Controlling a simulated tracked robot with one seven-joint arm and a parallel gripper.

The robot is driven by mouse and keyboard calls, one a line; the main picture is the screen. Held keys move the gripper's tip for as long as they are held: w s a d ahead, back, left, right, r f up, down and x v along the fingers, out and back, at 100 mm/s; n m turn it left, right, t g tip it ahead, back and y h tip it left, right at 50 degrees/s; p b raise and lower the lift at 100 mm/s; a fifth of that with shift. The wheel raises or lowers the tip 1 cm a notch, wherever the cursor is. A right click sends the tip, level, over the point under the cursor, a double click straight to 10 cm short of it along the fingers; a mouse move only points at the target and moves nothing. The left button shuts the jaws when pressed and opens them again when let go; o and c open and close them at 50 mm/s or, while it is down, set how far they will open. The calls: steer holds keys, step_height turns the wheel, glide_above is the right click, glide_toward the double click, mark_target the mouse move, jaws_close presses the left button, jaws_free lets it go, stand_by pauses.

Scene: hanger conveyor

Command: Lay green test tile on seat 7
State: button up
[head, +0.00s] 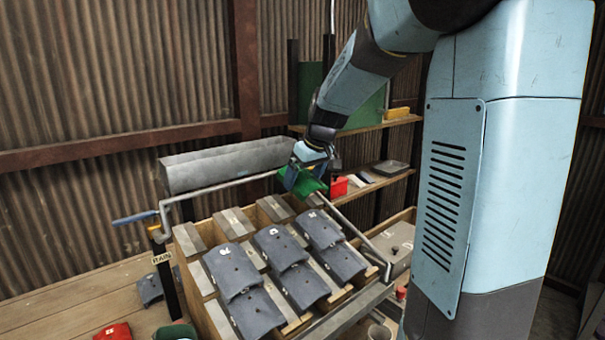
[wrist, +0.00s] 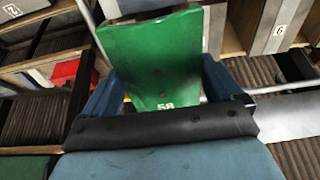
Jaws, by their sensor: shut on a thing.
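My gripper (head: 300,178) is shut on a green tile (head: 309,186), held above the far side of the sloping rack (head: 193,266). In the wrist view the green tile (wrist: 155,62) sits between the blue fingers and bears a white mark that looks like 58. The rack carries several dark grey tiles (head: 232,270) in its nearer rows. Its far row shows bare wooden and grey seats (head: 234,222). A plate reading 6 (wrist: 279,30) shows at the right of the wrist view. Another numbered plate (wrist: 12,10) is at upper left, its digit unclear. I cannot make out which seat is 7.
A grey trough (head: 225,164) and a metal rail (head: 235,184) run behind the rack. A blue-handled lever (head: 135,217) and a RAIN sign (head: 161,258) stand left. A shelf (head: 385,184) holds a red piece (head: 338,188). A red tile (head: 113,332) lies front left.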

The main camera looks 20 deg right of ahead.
steer(key=shift+s+x, duration=0.2)
steer(key=shift+x, duration=2)
steer(key=shift+d+f, duration=0.15)
steer(key=shift+f, duration=1)
steer(key=o, duration=0.8)
steer(key=shift+o, duration=0.2)
steer(key=v, duration=1.3)
steer(key=shift+s+d+r, duration=0.1)
steer(key=shift+s+r, duration=0.1)
steer(key=shift+r, duration=0.1)
